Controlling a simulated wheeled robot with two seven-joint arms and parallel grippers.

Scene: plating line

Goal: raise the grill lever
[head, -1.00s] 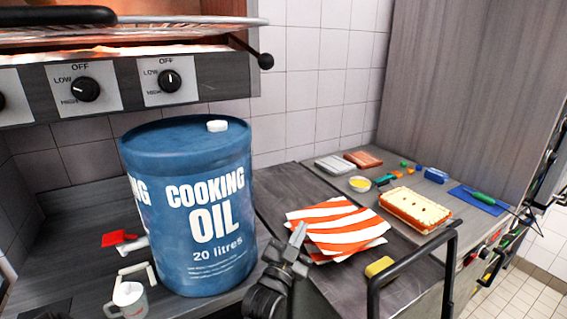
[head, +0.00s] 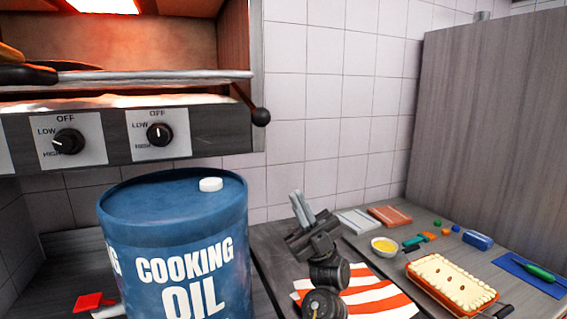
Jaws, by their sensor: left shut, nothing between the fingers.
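The grill lever is a dark rod with a black ball knob (head: 261,117) at the right front of the grill (head: 185,120). The rod slants down from the rack (head: 150,76) to the knob. My left gripper (head: 301,207) is shut and empty, pointing up, below and to the right of the knob and apart from it. It appears in front of the counter and the tiled wall. My right gripper does not show.
A blue cooking oil drum (head: 170,235) stands below the grill, left of my gripper. Striped cloth (head: 375,301), a pie (head: 452,280), a small bowl (head: 384,247) and a blue mat (head: 515,267) lie on the right counter. Space between knob and gripper looks clear.

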